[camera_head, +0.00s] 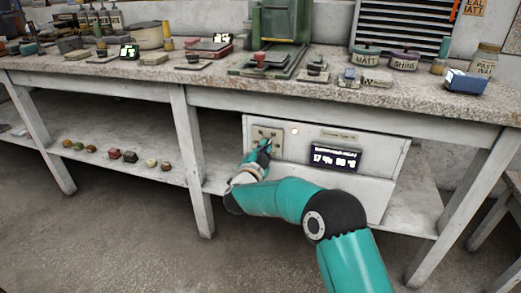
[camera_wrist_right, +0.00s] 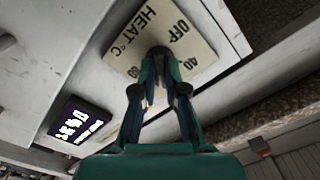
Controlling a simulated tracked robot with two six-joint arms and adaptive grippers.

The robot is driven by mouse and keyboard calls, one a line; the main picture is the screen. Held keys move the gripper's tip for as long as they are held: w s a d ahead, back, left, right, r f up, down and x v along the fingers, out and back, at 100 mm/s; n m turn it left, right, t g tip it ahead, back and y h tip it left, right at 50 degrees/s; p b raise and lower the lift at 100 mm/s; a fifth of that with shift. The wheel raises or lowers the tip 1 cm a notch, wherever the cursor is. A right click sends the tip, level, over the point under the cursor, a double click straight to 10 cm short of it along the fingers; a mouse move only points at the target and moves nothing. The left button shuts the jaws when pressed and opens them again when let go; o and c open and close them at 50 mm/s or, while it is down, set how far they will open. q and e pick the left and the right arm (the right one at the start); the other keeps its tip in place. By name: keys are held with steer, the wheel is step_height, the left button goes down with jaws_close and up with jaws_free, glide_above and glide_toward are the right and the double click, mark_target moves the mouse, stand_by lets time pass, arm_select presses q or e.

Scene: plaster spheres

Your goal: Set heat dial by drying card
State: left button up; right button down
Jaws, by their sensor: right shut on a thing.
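The heat dial (camera_wrist_right: 160,53) is a dark knob on a cream plate (camera_wrist_right: 196,50) marked HEAT °C, OFF and 40 in the right wrist view. In the head view the plate (camera_head: 276,136) is on the left of a white cabinet front under the bench. My right gripper (camera_wrist_right: 160,72) is shut on the dial, its green fingers on either side of it. The gripper also shows in the head view (camera_head: 265,147), covering most of the dial. A lit dark display (camera_head: 334,158) to the right seems to read 17 % and a further number. I cannot identify a drying card. My left gripper is not in view.
The white cabinet (camera_head: 375,150) stands between the bench legs. The stone benchtop (camera_head: 215,80) above carries a green press (camera_head: 282,35), jars and a blue box (camera_head: 466,82). Several small balls (camera_head: 115,153) lie on the lower shelf at left. The floor in front is clear.

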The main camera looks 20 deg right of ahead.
steer(key=shift+n+p, duration=0.8)
steer(key=shift+p, duration=0.25)
steer(key=c, duration=1.2)
jaws_free()
steer(key=shift+s+a, duration=0.1)
steer(key=v, duration=1.1)
steer(key=shift+s+a, duration=0.25)
